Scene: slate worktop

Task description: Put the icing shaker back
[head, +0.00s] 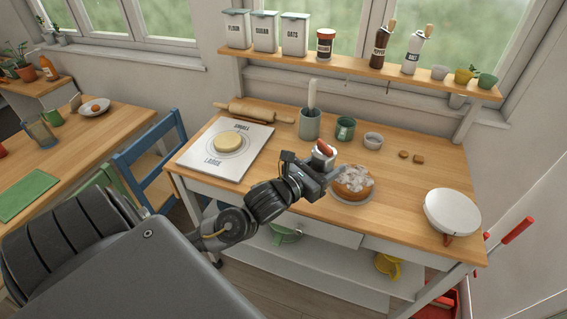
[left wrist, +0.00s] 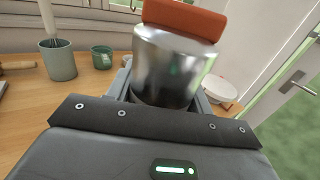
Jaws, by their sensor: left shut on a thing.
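The icing shaker is a shiny metal cylinder with an orange-red top. It shows in the head view (head: 324,154) and large in the left wrist view (left wrist: 172,68). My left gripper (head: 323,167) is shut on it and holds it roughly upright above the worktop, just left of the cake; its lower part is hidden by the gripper. The round cake (head: 353,181) has white patches of icing on top and sits on a plate. My right gripper is in neither view.
On the wooden worktop (head: 300,208) stand a utensil crock (head: 310,127), a green mug (head: 345,129), a grey cup (head: 373,140), a board with dough (head: 205,163) and a white round pan (head: 452,211). A wall shelf (head: 350,69) holds tins and jars.

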